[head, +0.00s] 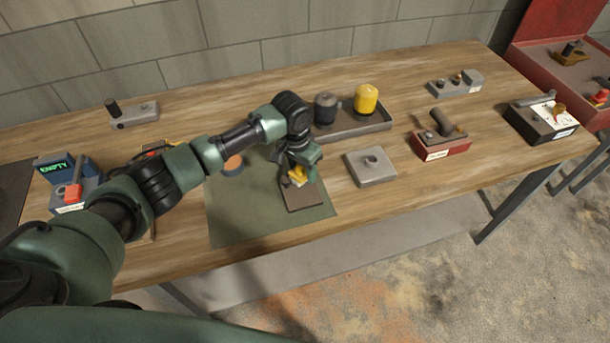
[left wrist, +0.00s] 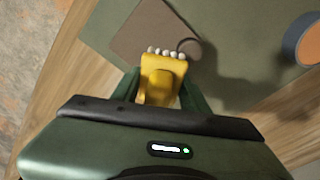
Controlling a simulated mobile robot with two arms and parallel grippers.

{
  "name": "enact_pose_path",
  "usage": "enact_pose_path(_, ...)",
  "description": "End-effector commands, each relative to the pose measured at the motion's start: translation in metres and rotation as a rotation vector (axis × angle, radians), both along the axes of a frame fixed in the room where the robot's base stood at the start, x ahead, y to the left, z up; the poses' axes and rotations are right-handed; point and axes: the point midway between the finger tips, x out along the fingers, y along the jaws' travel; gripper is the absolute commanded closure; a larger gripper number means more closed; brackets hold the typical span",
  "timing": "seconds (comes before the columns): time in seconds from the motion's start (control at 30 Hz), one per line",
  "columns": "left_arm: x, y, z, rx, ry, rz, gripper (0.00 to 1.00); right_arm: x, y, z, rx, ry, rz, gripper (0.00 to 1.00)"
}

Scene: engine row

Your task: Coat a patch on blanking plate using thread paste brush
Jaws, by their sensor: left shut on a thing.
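The brown flat blanking plate (head: 303,196) lies on a green mat (head: 240,221), below my left gripper (head: 299,176). That gripper is shut on the yellow thread paste brush (head: 297,174). In the left wrist view the brush (left wrist: 160,80) sits between the green fingers, its pale bristles over the plate (left wrist: 142,37). A dark round spot (left wrist: 190,47) shows beside the bristle tips. I cannot tell whether the bristles touch the plate. My right gripper is not in view.
A round tin with an orange top (head: 233,164) stands on the mat. A tray (head: 355,130) with a black and a yellow canister stands behind. A grey block (head: 371,168) and red box (head: 442,147) are to the right. A blue device (head: 72,185) reads EMPTY.

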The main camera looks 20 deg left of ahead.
Motion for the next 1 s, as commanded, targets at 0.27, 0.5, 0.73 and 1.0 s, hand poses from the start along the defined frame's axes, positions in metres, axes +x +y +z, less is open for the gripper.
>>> enact_pose_path(0.27,0.002,-0.003,0.004,0.000,0.001,-0.001,1.00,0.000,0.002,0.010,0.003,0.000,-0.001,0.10)
enact_pose_path(0.5,-0.008,-0.010,0.007,0.000,0.001,-0.002,1.00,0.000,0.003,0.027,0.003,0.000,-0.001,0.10)
enact_pose_path(0.73,-0.024,-0.020,0.005,0.000,0.000,-0.003,1.00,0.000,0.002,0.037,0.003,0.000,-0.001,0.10)
enact_pose_path(1.0,-0.035,-0.028,0.004,0.000,0.001,-0.003,1.00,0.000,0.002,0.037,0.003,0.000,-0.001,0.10)
